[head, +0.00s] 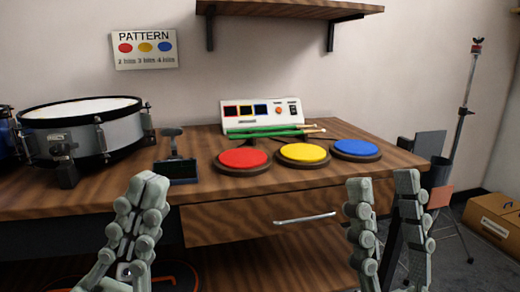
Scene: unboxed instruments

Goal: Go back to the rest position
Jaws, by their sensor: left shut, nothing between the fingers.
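My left gripper (150,184) is in the lower left of the head view, in front of the table edge. Its fingers are together and hold nothing. My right gripper (384,186) is in the lower right, in front of the drawer, with its two fingers apart and nothing between them. Both grippers point up and are clear of the things on the table.
The wooden table (340,190) holds a drum (128,134), a small dark stand (176,170), a red pad (243,158), a yellow pad (303,152) and a blue pad (357,147). Green drumsticks (270,132) lie by a white control box (262,112). The drawer handle (304,218) sticks out.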

